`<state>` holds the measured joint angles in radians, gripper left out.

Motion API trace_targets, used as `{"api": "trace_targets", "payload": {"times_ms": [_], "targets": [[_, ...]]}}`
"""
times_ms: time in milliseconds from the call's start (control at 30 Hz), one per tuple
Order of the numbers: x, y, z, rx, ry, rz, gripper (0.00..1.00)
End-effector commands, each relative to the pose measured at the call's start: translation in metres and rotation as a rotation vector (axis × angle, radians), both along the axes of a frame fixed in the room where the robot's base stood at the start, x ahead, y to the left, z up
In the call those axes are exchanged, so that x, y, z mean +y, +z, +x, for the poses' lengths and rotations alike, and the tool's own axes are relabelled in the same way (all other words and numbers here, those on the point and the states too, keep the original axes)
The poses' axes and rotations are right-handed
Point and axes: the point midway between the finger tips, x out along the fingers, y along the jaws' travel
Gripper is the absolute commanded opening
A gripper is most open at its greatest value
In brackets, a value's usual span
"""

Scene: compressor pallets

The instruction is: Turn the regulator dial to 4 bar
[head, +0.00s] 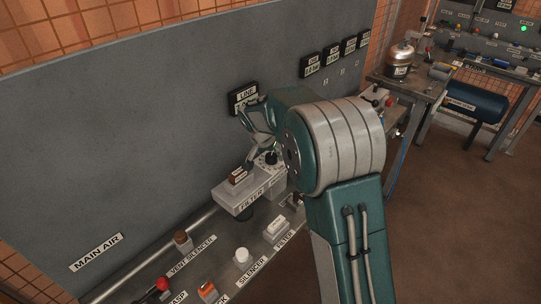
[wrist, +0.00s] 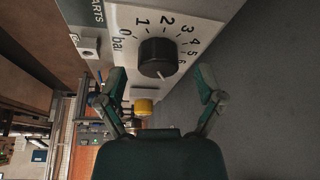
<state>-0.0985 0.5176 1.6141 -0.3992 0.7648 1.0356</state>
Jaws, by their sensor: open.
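The regulator dial is a black round knob (wrist: 158,55) on a pale panel with numbers 0 to 6 and "bar", in the upper middle of the wrist view. A small light mark shows at the knob's lower edge, away from the 4 at its right. I cannot tell its exact reading. My gripper (wrist: 160,82) is open, its two fingers apart to the lower left and lower right of the knob, with nothing between them touching it. In the head view the dark knob (head: 271,158) sits below my gripper (head: 257,135), partly hidden by my arm.
A yellow cylinder (wrist: 143,107) shows below the knob in the wrist view. In the head view a filter block (head: 232,199) is beside the dial, and a LINE display (head: 243,97) is on the grey wall behind. Several labelled parts, including a white silencer (head: 242,255), stand on the bench in front.

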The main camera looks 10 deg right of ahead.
Motion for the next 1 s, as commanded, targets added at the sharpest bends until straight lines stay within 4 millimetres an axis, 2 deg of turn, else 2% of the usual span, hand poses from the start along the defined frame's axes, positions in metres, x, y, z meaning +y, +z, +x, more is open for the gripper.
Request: {"api": "trace_targets", "payload": {"times_ms": [133, 400, 433, 467, 500, 600, 1000], "targets": [[-0.0031, -0.0100, 0.0033, -0.001, -0.001, 0.000, 0.87], [-0.0034, -0.0113, 0.0038, -0.001, 0.000, 0.000, 0.87], [-0.0033, -0.0112, 0.0039, -0.001, 0.000, 0.000, 0.78], [-0.0033, -0.0112, 0.0039, -0.001, 0.000, 0.000, 0.64], [-0.0033, -0.0112, 0.0039, -0.001, 0.000, 0.000, 0.46], [-0.0031, -0.0113, 0.0039, -0.001, 0.000, 0.000, 0.04], [-0.0029, -0.0125, 0.0042, -0.001, 0.031, 0.002, 0.05]]}}
